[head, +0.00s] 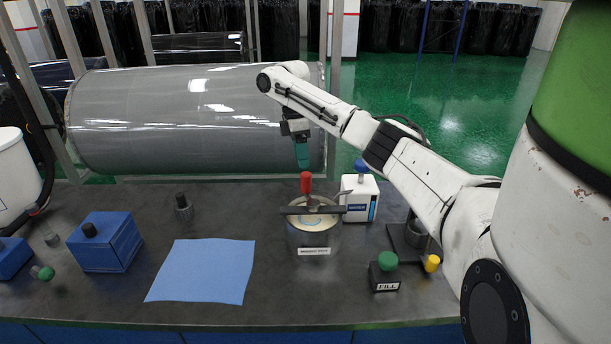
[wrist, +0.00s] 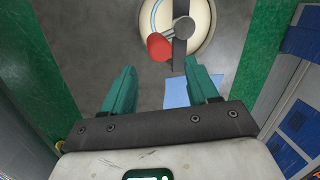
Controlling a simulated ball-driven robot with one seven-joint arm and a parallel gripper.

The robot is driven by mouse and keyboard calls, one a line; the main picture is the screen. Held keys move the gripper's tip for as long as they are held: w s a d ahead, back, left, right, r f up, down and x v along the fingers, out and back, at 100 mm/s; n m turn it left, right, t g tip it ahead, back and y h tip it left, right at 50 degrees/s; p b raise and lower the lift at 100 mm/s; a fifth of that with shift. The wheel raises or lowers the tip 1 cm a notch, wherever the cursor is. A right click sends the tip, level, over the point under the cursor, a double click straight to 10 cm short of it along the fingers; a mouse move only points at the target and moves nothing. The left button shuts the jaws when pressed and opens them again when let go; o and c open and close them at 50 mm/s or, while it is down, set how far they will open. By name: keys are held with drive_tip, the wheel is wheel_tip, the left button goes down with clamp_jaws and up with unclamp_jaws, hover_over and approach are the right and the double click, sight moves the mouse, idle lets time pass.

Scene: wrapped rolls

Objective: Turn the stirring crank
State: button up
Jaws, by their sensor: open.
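The stirring crank has a red handle (head: 306,182) standing upright on top of a round metal pot (head: 313,237) with a dark bar (head: 330,210) across its rim. In the wrist view the red handle (wrist: 160,46) and the pale pot (wrist: 196,45) lie beyond the fingertips. My gripper (head: 301,160) points down just above the red handle in the head view. Its two green fingers, also seen in the wrist view (wrist: 160,76), are spread apart with nothing between them. Whether a fingertip touches the handle cannot be told.
A white box (head: 360,199) with a blue knob stands right behind the pot. A black block marked FILL (head: 384,277) with a green knob is to the right. A blue cloth (head: 202,270) lies left of the pot. A blue box (head: 105,243) stands farther left. A large grey roll (head: 190,115) is behind.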

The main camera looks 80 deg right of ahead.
sight(305, 173)
drive_tip(key=m, duration=0.2)
drive_tip(key=r+m, duration=0.1)
drive_tip(key=m, duration=0.3)
drive_tip(key=shift+s+a+r+m+t+h+p, duration=0.1)
drive_tip(key=shift+s+r+m+t+h+p, duration=0.2)
drive_tip(key=shift+r, duration=0.1)
drive_tip(key=m, duration=0.2)
drive_tip(key=r+m, duration=0.1)
drive_tip(key=m, duration=0.1)
drive_tip(key=r+m+t, duration=0.1)
drive_tip(key=m, duration=0.1)
drive_tip(key=shift+s+a+m+h, duration=0.15)
drive_tip(key=shift+s+m+h, duration=0.2)
drive_tip(key=shift+m+h, duration=0.05)
drive_tip(key=shift+f, duration=0.55)
wheel_tip(305, 173, down, 10)
drive_tip(key=shift+r+p, duration=0.15)
drive_tip(key=shift+p, duration=0.5)
clamp_jaws()
